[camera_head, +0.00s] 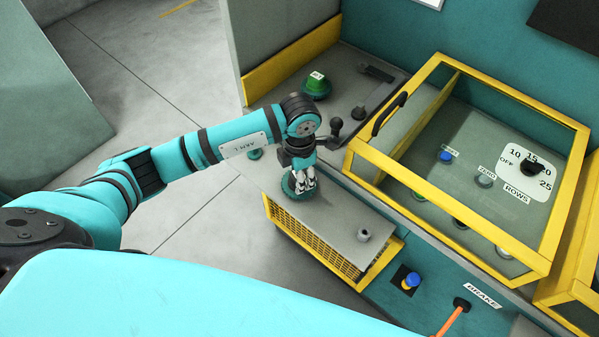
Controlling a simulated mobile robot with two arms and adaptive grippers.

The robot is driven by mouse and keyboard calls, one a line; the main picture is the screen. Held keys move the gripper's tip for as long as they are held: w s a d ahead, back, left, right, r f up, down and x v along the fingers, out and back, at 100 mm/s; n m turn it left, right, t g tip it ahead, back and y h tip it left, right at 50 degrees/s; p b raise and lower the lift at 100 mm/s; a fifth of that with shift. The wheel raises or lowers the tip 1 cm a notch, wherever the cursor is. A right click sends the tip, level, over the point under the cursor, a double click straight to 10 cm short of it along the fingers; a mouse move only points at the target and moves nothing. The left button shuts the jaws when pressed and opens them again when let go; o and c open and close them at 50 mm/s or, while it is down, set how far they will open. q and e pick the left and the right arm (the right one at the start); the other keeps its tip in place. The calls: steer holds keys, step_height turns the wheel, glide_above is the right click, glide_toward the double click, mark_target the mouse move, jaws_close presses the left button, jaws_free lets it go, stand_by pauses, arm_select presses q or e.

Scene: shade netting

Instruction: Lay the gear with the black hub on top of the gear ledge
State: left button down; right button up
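A teal gear (288,190) is at the fingertips of my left gripper (299,181), over the far left part of the grey ledge top (335,216). The fingers point down at the gear's middle and hide its hub, so I cannot see the hub's colour. I cannot tell whether the fingers are closed on it, or whether the gear touches the surface. Another dark teal gear with a bright green labelled hub (317,82) lies on the grey rear surface. My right gripper is not in view.
A short grey peg (364,235) stands on the ledge top's right part. Yellow mesh (318,249) runs below the ledge. A yellow-framed clear cover (440,187) stands over buttons and a dial at right. A blue button (411,280) and an orange brake lever (452,319) are in front.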

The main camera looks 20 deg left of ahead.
arm_select(q)
steer(key=shift+f, duration=0.3)
steer(key=shift+f, duration=0.1)
steer(key=c, duration=0.8)
jaws_free()
